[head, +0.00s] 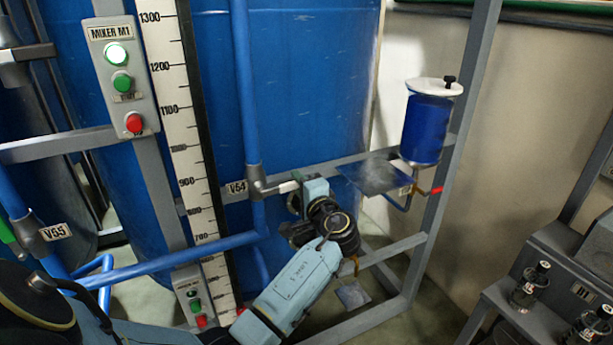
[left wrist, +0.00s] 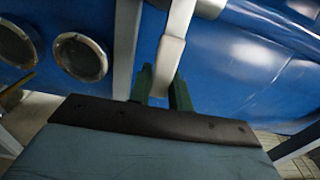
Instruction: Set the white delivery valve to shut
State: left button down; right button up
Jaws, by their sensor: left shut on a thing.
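The white delivery valve's pale handle (head: 283,187) sticks out to the right from a grey valve body (head: 258,186) beside the V54 label (head: 237,187). My left gripper (head: 301,190) is at the handle's right end, with its arm coming up from below. In the left wrist view the white handle (left wrist: 170,55) runs down between the two green fingers of my left gripper (left wrist: 160,90), which are shut on it. The fingertips are mostly hidden in the head view. My right gripper is not in view.
A blue tank (head: 310,90) stands behind the valve. A grey frame post (head: 455,150) and a small blue vessel (head: 424,128) with a white lid are to the right. A blue pipe (head: 170,260) crosses at lower left. A mixer panel (head: 122,75) is at upper left.

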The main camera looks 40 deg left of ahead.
pick_arm(q)
jog(key=shift+f+m, duration=0.3)
jog(key=shift+f, duration=0.05)
jog(key=c, duration=1.3)
grip_release()
jog(key=shift+r, duration=0.1)
jog(key=shift+d, duration=0.1)
jog(key=b+v, duration=0.2)
jog(key=v, duration=1.1)
jog(key=shift+s+d, duration=0.1)
jog(key=shift+d, duration=0.05)
